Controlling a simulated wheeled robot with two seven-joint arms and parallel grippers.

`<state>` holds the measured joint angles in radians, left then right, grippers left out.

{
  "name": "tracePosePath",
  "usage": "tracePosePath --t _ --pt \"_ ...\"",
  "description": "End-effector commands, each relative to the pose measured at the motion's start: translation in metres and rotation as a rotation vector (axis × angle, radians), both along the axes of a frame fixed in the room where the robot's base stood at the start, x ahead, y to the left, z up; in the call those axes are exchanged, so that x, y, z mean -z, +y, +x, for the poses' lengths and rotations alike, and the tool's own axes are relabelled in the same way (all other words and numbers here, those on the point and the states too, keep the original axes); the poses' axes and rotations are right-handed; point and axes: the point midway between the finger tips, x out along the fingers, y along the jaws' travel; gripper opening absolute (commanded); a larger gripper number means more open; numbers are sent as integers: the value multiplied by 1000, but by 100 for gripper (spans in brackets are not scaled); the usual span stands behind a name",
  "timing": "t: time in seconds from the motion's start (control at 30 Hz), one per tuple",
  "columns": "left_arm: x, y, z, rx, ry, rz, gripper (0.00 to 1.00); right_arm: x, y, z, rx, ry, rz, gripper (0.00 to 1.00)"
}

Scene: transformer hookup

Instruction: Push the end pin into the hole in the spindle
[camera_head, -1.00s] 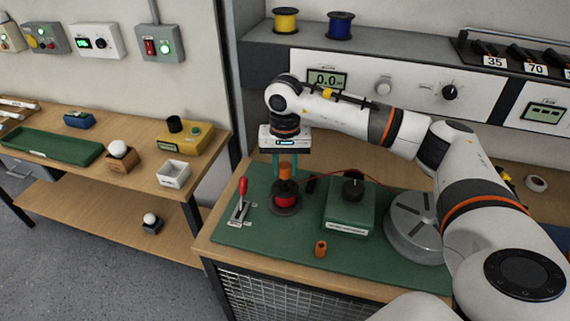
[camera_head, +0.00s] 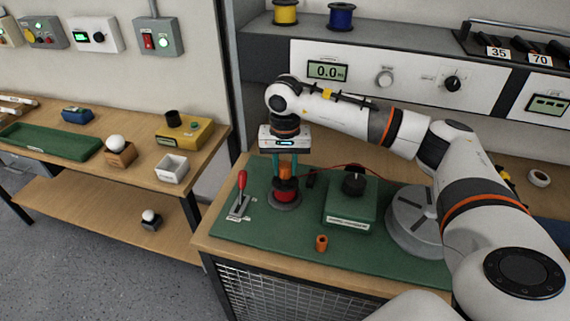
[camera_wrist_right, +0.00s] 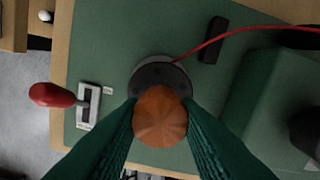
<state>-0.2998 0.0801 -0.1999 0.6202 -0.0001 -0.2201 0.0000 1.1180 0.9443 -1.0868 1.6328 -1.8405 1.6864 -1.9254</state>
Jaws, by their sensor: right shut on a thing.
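My right gripper (camera_head: 286,172) points straight down in the head view and is shut on an orange-brown end pin (camera_head: 285,171). In the right wrist view the pin's round top (camera_wrist_right: 160,117) sits between the two green fingers. The spindle, with a red winding (camera_head: 285,195) and a dark round base (camera_head: 285,206), stands directly below on the green mat. The pin lines up roughly over it. The fingers and pin hide the hole, so I cannot tell how deep the pin sits. My left gripper is not in view.
A red-handled lever (camera_head: 241,184) stands left of the spindle, and a green box with a black knob (camera_head: 352,200) stands to its right. A small orange cylinder (camera_head: 321,243) is on the mat in front. A red wire (camera_wrist_right: 222,38) runs past the spindle.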

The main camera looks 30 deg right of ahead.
Motion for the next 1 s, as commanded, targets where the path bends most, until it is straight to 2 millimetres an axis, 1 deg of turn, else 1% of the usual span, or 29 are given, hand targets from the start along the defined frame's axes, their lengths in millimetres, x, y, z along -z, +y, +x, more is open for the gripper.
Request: tracePosePath --t 0.33,0.43,0.47,0.6,0.87,1.0 --pt "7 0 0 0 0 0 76 9 0 0 0 0 0 0" --pt "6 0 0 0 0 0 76 7 0 0 0 0 0 0" --pt "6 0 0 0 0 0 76 7 0 0 0 0 0 33" --pt "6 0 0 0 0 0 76 7 0 0 0 0 0 55" --pt "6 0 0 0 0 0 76 7 0 0 0 0 0 55" --pt "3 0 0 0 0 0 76 2 0 0 0 -1 1 55"
